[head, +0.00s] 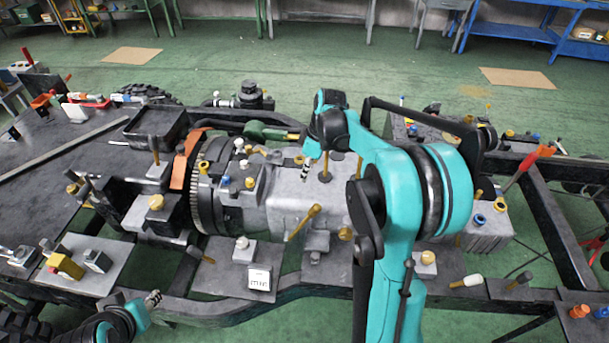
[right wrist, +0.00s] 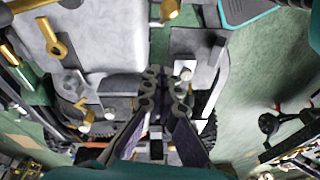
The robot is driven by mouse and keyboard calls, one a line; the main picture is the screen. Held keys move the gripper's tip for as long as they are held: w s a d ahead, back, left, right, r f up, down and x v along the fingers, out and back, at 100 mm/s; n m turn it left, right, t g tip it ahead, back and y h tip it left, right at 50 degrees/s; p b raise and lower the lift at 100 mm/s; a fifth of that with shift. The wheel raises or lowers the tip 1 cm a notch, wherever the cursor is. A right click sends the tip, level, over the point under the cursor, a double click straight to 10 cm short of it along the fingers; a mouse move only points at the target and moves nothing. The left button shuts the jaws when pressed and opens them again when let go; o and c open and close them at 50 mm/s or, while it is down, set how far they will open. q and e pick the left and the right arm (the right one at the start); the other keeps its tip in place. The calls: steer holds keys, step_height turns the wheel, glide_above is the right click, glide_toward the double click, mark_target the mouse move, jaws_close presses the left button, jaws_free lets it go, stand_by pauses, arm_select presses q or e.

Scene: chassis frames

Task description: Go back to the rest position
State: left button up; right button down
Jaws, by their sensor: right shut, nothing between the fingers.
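My right gripper (head: 306,170) hangs over the grey gearbox housing (head: 297,205) in the middle of the chassis, at the end of my bent teal arm. In the right wrist view my right gripper (right wrist: 165,80) has its dark fingers close together with nothing held between them. Grey and dark metal parts lie behind the fingertips there. My left gripper (head: 152,299) shows only as a small striped tip at the lower left, near the chassis rail. Whether it is open or shut is too small to tell.
The black chassis frame (head: 545,215) spans the view and carries several knobs, levers and blocks. A brass-coloured lever (head: 304,222) stands up from the housing. Green floor (head: 260,65) is open behind, with blue shelving (head: 515,32) farther back.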

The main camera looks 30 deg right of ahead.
steer(key=s+a+r+m+t+h+b, duration=0.2)
steer(key=s+a+m+b, duration=0.15)
steer(key=s+a, duration=0.5)
steer(key=s+a+f+m+t+b, duration=0.1)
steer(key=s+f+m+t, duration=0.1)
steer(key=s, duration=0.3)
steer(key=s+a+f+m+t+b, duration=0.1)
steer(key=s+a+f+m+t, duration=0.1)
steer(key=s, duration=0.4)
steer(key=shift+s+a+f+m+h+b, duration=0.15)
steer(key=shift+a+f+m+h+b, duration=0.2)
steer(key=shift+m, duration=0.4)
